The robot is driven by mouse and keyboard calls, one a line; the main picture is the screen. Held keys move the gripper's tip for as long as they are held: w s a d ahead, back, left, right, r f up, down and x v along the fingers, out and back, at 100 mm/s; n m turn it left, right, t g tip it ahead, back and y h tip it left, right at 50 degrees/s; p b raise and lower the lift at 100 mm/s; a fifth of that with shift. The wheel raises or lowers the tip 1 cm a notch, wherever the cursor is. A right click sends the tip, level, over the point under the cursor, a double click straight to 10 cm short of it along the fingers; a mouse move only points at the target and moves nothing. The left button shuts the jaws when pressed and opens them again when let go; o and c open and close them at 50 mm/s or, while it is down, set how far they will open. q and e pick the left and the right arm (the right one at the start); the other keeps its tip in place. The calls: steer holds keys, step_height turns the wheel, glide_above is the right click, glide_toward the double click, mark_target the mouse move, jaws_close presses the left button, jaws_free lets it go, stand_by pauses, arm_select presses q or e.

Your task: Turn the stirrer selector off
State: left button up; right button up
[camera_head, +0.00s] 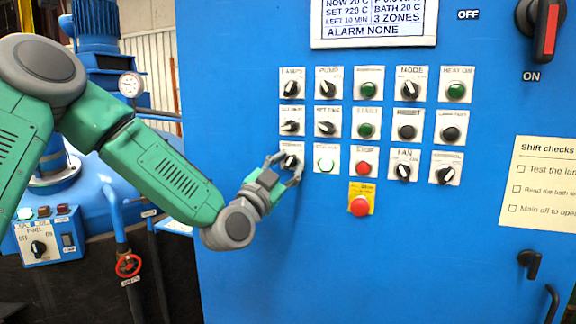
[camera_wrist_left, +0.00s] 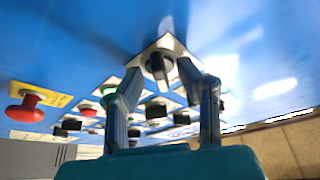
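The selector at the left end of the lower row (camera_head: 291,161) has a black knob on a white plate; its label is too small to read surely, so I cannot confirm it is the stirrer selector. My left gripper (camera_head: 283,170) is at this selector, one finger to each side of its plate. In the left wrist view the knob (camera_wrist_left: 160,68) stands between the two fingertips (camera_wrist_left: 161,74), with a gap on both sides. The gripper is open and holds nothing. My right gripper is not in view.
Other selectors and buttons sit close by, including a lit white button (camera_head: 326,159), a red stop button (camera_head: 365,168) and a red mushroom button (camera_head: 360,206) on yellow. A main switch (camera_head: 545,30) is at the upper right.

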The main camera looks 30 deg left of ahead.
arm_select(q)
jaws_close()
